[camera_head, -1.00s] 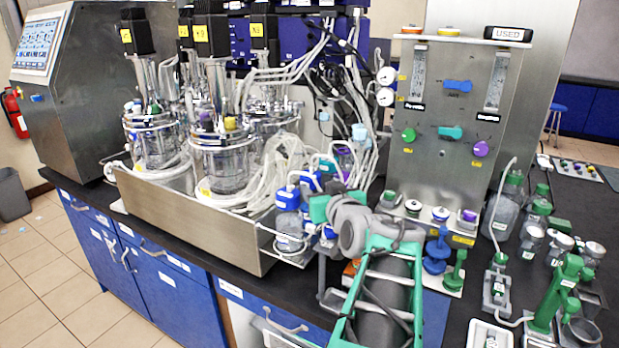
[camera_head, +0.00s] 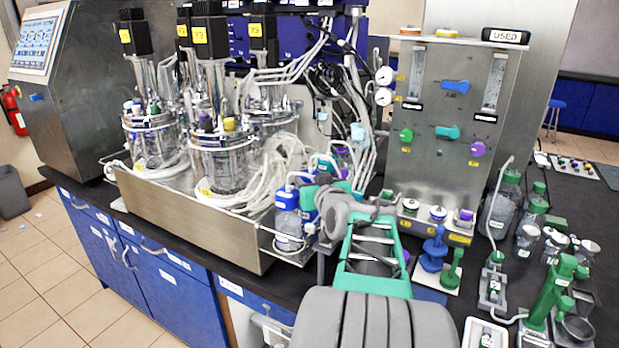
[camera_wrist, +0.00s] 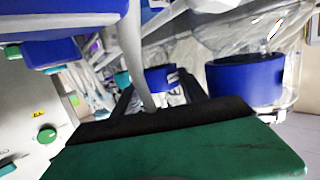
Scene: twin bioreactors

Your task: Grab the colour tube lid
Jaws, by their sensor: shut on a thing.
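In the wrist view, the dark fingers of my gripper (camera_wrist: 160,92) stand on either side of a blue lid (camera_wrist: 160,76) and are shut on it. A pale tube runs down in front of this lid and hides part of it. In the head view, blue-capped bottles (camera_head: 287,198) stand in a wire rack at the right end of the steel tray. My arm reaches to them from the front, and its links hide my fingertips and the held lid there.
Glass bioreactor vessels (camera_head: 222,160) with loose tubing stand in the steel tray (camera_head: 190,220). A steel panel (camera_head: 440,140) with flowmeters and coloured knobs stands to the right. Small bottles (camera_head: 530,220) and green clamp stands (camera_head: 556,290) crowd the right of the black bench.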

